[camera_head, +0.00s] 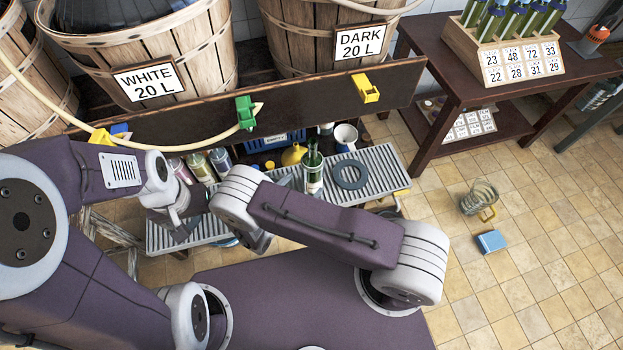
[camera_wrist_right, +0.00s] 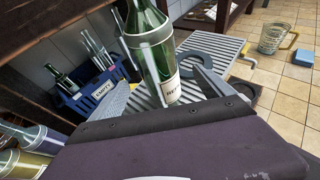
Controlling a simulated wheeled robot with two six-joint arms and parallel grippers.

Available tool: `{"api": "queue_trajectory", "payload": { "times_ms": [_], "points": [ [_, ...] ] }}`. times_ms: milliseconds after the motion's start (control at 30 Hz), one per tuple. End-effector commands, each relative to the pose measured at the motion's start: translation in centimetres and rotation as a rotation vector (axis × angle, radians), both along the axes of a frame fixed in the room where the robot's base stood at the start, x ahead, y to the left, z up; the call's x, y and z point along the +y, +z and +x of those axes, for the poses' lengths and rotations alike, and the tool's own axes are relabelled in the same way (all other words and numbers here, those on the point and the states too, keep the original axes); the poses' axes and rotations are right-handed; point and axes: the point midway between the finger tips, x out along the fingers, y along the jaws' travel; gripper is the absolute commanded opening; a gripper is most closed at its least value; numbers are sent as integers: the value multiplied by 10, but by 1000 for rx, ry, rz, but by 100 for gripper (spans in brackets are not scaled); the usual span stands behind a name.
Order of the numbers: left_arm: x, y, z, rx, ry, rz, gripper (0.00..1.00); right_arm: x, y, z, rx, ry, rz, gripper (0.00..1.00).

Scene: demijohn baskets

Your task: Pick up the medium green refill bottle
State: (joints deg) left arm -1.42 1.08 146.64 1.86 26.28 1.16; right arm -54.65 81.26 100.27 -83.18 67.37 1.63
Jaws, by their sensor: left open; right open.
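A green glass bottle (camera_head: 313,172) with a white label stands upright on the slatted metal rack, partly hidden by my right arm. In the head view my right arm hides that gripper's fingers. My left gripper (camera_head: 182,230) is open and empty over the left part of the rack.
A blue crate (camera_wrist_right: 95,90) labelled EMPTY holds bottles. The tiled floor at right is mostly clear.

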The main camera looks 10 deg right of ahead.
Motion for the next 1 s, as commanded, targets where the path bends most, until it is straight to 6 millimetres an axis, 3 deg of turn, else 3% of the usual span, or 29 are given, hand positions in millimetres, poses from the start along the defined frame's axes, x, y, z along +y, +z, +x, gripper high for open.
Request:
{"api": "queue_trajectory", "payload": {
  "times_ms": [100, 333, 500, 633, 867, 1000],
  "points": [
    [0, -14, 0, 0, 0, 0, 100, -14, -12, 13, 0, -7, 1, 91],
    [0, -18, 0, 1, 0, 0, 100, -21, -14, 23, 0, -5, 2, 91],
    [0, -42, 0, 1, 0, 0, 100, -39, -30, 46, 1, -10, 1, 91],
    [0, -46, 0, 1, 0, 0, 100, -49, -32, 57, 1, -7, 2, 91],
    [0, -44, 0, 1, 0, 0, 100, -50, -31, 59, 1, -4, 2, 91],
    [0, -44, 0, 1, 0, 0, 100, -50, -31, 58, 1, -4, 2, 55]
  ]
}}
